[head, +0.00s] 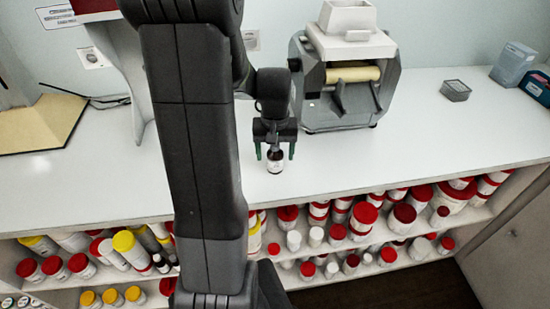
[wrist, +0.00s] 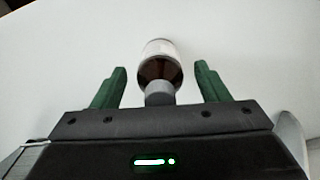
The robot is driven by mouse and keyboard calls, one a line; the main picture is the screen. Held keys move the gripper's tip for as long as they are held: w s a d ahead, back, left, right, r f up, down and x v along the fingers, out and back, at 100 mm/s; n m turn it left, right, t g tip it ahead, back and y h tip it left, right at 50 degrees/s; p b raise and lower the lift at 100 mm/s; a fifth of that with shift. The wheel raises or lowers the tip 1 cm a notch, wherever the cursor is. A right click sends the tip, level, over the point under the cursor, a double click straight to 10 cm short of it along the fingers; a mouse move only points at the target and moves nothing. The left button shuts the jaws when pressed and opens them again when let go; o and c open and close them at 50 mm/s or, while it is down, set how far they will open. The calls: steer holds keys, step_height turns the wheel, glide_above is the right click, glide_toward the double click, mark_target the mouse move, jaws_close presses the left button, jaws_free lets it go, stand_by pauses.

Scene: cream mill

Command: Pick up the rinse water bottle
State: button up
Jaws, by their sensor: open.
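A small brown bottle with a white label and grey cap (head: 275,161) stands on the white counter. I take it for the rinse water bottle, though its label cannot be read. It also shows in the wrist view (wrist: 159,70), between the two green fingers with a gap on each side. My gripper (head: 274,154) is open around the bottle from above, with one finger to the left and one to the right. Neither finger appears to touch it.
A grey mill with a roller (head: 345,85) stands behind and right of the bottle. The white counter (head: 420,130) is clear to the right. A small grey box (head: 455,90) lies farther right. Shelves below hold several red-lidded jars (head: 365,212). A tan board (head: 40,125) lies at left.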

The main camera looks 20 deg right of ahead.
steer(key=c, duration=1.1)
